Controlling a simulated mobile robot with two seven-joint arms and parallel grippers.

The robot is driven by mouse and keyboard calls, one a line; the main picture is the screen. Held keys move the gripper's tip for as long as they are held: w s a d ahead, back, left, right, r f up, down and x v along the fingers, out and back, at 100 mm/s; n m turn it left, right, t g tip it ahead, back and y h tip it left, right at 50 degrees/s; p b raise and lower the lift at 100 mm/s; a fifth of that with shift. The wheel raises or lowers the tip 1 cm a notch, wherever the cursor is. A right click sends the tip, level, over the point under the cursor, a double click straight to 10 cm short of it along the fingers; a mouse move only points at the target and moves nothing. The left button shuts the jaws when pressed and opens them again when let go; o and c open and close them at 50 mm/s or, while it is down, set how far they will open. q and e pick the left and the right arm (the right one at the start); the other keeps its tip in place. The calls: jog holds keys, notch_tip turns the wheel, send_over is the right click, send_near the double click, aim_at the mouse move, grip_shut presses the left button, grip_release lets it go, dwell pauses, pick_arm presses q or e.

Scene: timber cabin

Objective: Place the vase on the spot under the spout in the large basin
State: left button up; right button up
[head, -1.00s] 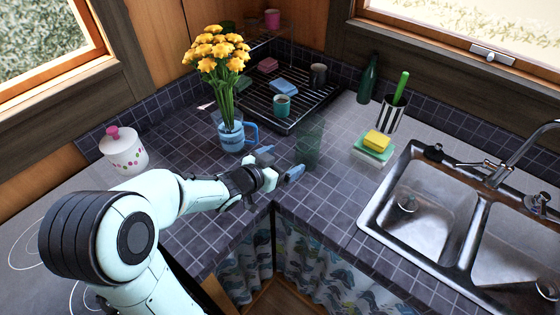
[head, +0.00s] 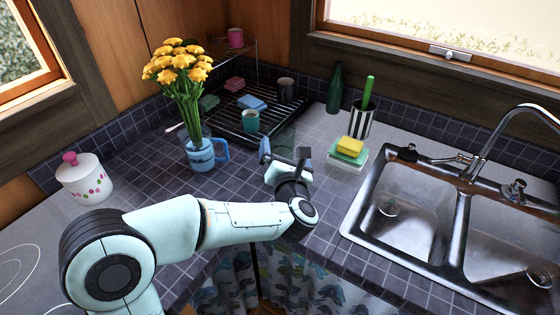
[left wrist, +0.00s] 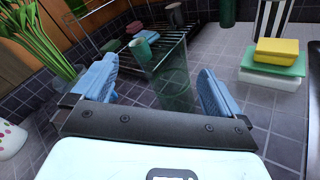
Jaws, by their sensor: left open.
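The vase (head: 287,138) is a clear green glass, upright on the tiled counter beside the dish rack. It also shows in the left wrist view (left wrist: 172,85). My left gripper (head: 284,153) is open with its blue-padded fingers pointing at the vase. In the left wrist view the vase shows between the two fingers (left wrist: 158,82); I cannot tell how far they reach around it. The steel sink has two basins, a left one (head: 405,190) and a right one (head: 515,240), with the curved spout (head: 490,140) behind them. My right gripper is out of view.
A blue jug (head: 200,155) of yellow flowers stands left of the gripper. The dish rack (head: 230,133) holds mugs and sponges. Stacked sponges (head: 349,147), a striped cup (head: 358,122) and a green bottle (head: 334,90) stand on the right. A lidded jar (head: 84,180) is at left.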

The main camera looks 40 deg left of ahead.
pick_arm(q)
jog(key=s+d+f+n+g+h+b, duration=0.1)
jog(key=d+f+n+g, duration=0.3)
jog(key=n, duration=0.3)
jog(key=x, duration=0.8)
jog(key=shift+s+f, duration=0.1)
jog(key=shift+f, duration=0.05)
jog(key=shift+t, duration=0.3)
jog(key=x, duration=0.3)
jog(key=p+x, duration=0.1)
jog(key=x, duration=0.1)
jog(key=shift+a+r, duration=0.25)
jog(key=shift+r, duration=0.1)
jog(key=c, duration=1.4)
